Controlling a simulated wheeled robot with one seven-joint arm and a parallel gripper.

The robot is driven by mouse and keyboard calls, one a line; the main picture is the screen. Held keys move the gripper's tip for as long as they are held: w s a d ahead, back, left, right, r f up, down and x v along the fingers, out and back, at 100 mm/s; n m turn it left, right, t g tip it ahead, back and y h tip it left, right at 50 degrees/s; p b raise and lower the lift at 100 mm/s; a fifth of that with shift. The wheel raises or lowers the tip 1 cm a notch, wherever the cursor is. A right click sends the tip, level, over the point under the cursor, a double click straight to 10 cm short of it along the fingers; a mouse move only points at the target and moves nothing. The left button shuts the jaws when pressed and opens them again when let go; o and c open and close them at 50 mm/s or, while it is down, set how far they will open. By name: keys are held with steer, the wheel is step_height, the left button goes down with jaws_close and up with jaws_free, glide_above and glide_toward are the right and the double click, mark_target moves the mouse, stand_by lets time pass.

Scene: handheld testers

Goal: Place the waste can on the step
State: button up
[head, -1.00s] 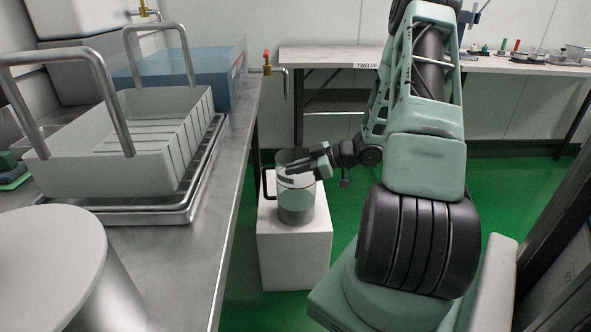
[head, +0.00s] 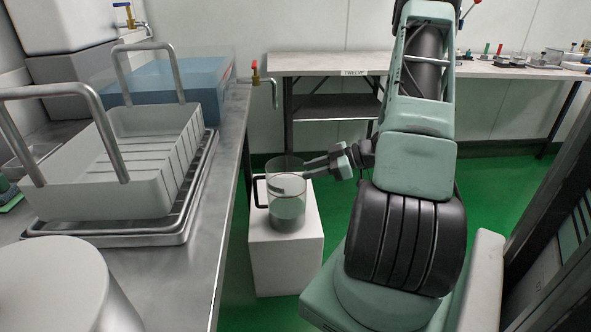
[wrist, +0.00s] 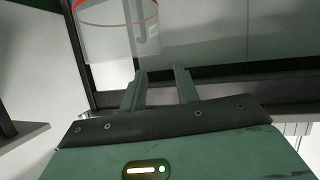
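The waste can (head: 287,208), a clear cylinder with grey lower contents and a dark handle on its left, stands upright on top of the white step (head: 286,262). Its clear wall and a red rim line show at the top left of the wrist view (wrist: 117,14). My gripper (head: 312,167) is just right of the can's upper rim in the head view. In the wrist view my gripper (wrist: 160,76) has its two fingers apart with nothing between them, and the can lies beyond and left of the fingertips.
A metal bench (head: 205,215) on the left holds a handled grey basket (head: 125,190), a blue bin (head: 165,82) and a pale round-topped object (head: 50,280). A long table (head: 325,63) with small items runs along the back wall. Green floor (head: 485,200) is open right of my arm.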

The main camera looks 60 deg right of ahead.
steer(key=v, duration=0.3)
steer(key=shift+s+d+p, duration=0.1)
steer(key=shift+s+p, duration=0.2)
steer(key=shift+p, duration=0.05)
stand_by(0.3)
